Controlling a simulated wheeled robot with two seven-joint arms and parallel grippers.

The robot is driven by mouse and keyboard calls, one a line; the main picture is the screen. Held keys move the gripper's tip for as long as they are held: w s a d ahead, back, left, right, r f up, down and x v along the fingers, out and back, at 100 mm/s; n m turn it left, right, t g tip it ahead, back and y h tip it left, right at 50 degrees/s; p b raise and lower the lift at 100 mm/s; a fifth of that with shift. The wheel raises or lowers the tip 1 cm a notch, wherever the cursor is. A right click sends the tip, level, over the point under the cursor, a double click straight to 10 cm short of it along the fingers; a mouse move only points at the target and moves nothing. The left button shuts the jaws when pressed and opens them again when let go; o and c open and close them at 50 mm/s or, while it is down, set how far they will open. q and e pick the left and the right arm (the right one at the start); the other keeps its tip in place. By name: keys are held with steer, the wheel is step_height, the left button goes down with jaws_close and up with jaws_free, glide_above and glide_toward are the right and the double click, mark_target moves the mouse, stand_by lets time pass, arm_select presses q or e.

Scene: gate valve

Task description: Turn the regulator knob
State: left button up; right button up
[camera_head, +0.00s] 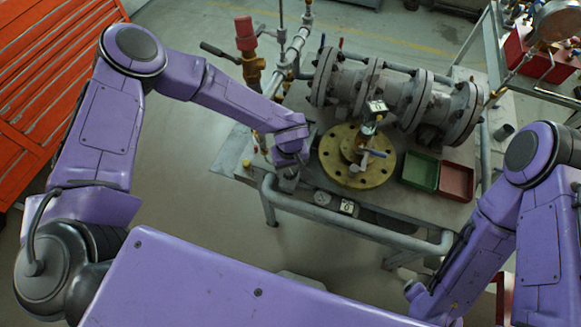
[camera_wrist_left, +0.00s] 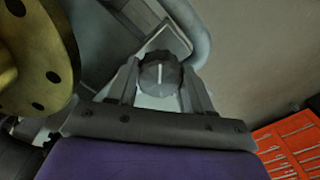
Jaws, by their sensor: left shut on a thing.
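The regulator knob (camera_wrist_left: 159,78) is dark grey with a ridged rim and a white pointer line. In the left wrist view the line stands almost upright. My left gripper (camera_wrist_left: 161,70) has one finger on each side of the knob and is shut on it. In the head view my left gripper (camera_head: 288,181) is at the near left part of the valve bench, and it hides the knob there. My right arm (camera_head: 490,215) is at the right; its gripper does not show.
A brass flange with a small valve handle (camera_head: 358,158) lies right of my left gripper. Grey flanged pipework (camera_head: 395,92) stands behind it. Green (camera_head: 420,171) and red (camera_head: 456,181) trays are on the right. A grey rail (camera_head: 350,228) runs along the front. A red tool cabinet (camera_head: 45,85) is far left.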

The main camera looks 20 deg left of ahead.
mark_target(290, 169)
arm_select(q)
steer(key=o, duration=1)
steer(key=shift+o, duration=0.2)
steer(key=shift+r, duration=0.1)
step_height(290, 169, up, 9)
steer(key=shift+r+b, duration=0.2)
steer(key=shift+b, duration=1.05)
steer(key=shift+r, duration=0.5)
